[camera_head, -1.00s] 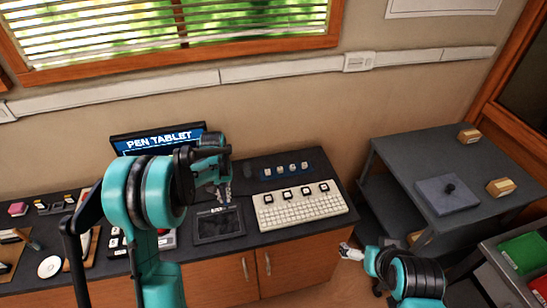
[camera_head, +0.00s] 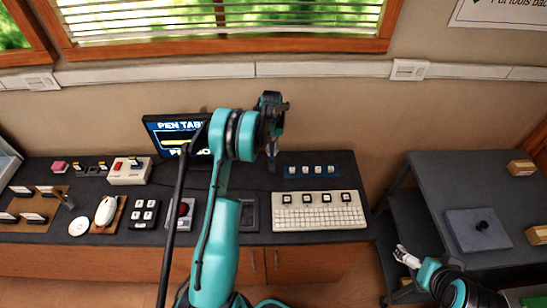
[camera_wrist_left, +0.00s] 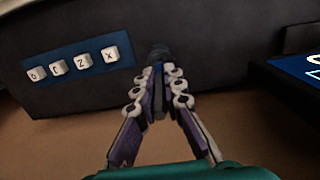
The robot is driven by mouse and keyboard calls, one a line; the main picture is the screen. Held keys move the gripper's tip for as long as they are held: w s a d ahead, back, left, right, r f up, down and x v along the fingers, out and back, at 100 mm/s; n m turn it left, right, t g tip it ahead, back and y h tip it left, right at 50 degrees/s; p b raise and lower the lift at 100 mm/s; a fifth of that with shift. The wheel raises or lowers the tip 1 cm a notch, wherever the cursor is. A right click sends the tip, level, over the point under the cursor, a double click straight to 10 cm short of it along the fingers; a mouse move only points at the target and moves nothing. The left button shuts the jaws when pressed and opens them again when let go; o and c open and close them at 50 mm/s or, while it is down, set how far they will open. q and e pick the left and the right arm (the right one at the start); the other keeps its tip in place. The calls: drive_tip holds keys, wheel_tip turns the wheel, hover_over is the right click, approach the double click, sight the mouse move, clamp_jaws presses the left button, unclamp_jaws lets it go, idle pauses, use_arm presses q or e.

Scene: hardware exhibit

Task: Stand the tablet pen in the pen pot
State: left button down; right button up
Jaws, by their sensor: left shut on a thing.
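My left gripper (camera_head: 272,158) is over the back of the dark desk, between the monitor and the blue keycap panel. In the left wrist view its fingers (camera_wrist_left: 158,88) are closed together on a narrow dark thing, taken to be the tablet pen (camera_wrist_left: 159,54), whose dark end shows past the fingertips. Most of it is hidden by the fingers. I cannot pick out the pen pot with certainty. My right gripper (camera_head: 405,257) is low, beyond the desk's right end, too small to tell if it is open.
The monitor (camera_head: 165,138) stands left of my left gripper. The keycap panel (camera_head: 312,171) and white keyboard (camera_head: 320,212) lie to its right. The tablet (camera_head: 251,215) is partly behind my left arm. Several small items crowd the desk's left. A grey table (camera_head: 440,180) stands at right.

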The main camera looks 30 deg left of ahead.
sight(272, 159)
use_arm(q)
wheel_tip(272, 159, down, 3)
drive_tip(key=shift+f, duration=0.45)
drive_tip(key=shift+f+b, duration=0.1)
drive_tip(key=shift+b, duration=0.35)
drive_tip(key=c, duration=1.6)
unclamp_jaws()
